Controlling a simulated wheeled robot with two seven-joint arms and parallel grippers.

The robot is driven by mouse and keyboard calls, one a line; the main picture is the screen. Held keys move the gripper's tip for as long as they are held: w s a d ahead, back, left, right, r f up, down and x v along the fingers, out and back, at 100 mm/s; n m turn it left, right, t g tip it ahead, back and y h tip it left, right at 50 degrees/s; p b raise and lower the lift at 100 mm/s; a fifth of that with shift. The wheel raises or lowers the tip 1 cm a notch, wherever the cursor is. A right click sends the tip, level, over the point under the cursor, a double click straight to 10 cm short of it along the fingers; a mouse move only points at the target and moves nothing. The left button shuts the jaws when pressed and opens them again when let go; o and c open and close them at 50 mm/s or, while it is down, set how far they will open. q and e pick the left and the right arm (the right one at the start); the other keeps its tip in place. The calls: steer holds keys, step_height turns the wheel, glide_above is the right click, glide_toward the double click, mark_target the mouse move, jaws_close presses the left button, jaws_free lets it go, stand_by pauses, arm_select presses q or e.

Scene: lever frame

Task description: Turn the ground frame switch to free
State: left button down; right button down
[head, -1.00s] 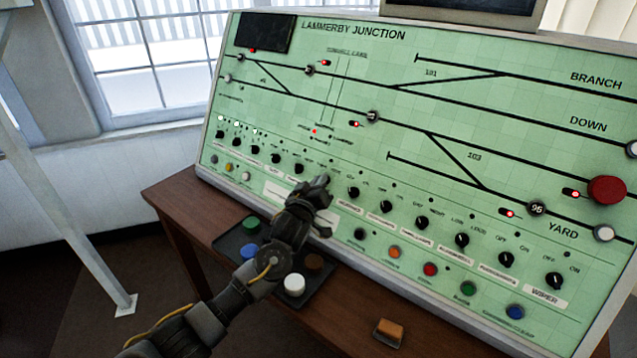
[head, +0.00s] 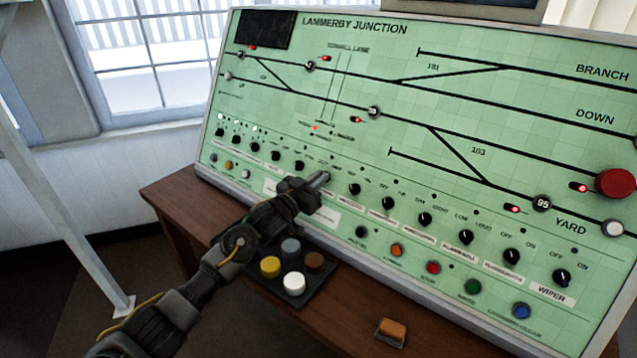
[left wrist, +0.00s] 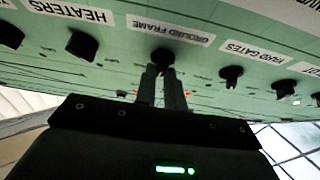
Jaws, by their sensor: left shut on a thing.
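The ground frame switch is a small black rotary knob (left wrist: 162,56) under the label GROUND FRAME (left wrist: 170,29) in the left wrist view. My left gripper (left wrist: 163,78) has its two fingers close together at this knob, shut on it. In the head view my left gripper (head: 321,179) reaches the lower middle of the green panel (head: 300,95) and hides the knob. The switch's pointer and position marks cannot be read. My right gripper is not in view.
A dark tray (head: 318,290) of coloured buttons lies on the wooden desk (head: 345,325) below my arm. An orange block (head: 391,330) lies nearby.

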arm_select(q)
steer(key=m+g+h, duration=0.1)
steer(key=m, duration=0.1)
steer(key=shift+a+f+m+b, duration=0.1)
steer(key=shift+m+b, duration=0.25)
steer(key=shift+m, duration=0.05)
steer(key=m+g+h+b, duration=0.1)
steer(key=m, duration=0.2)
steer(key=shift+w+g, duration=0.1)
steer(key=shift+g, duration=0.3)
steer(key=shift+m+g+h, duration=0.3)
steer(key=shift+m, duration=0.3)
steer(key=shift+m+b, duration=0.4)
steer(key=shift+m+g+h+b, duration=0.3)
steer(key=shift+m+g+h, duration=0.1)
steer(key=shift+m+g, duration=0.45)
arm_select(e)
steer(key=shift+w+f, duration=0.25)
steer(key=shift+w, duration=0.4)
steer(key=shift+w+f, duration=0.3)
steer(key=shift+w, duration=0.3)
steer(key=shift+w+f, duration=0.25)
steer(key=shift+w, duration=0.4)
arm_select(q)
steer(key=c, duration=1.5)
jaws_free()
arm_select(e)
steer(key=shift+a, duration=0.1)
arm_select(q)
steer(key=shift+a, duration=0.1)
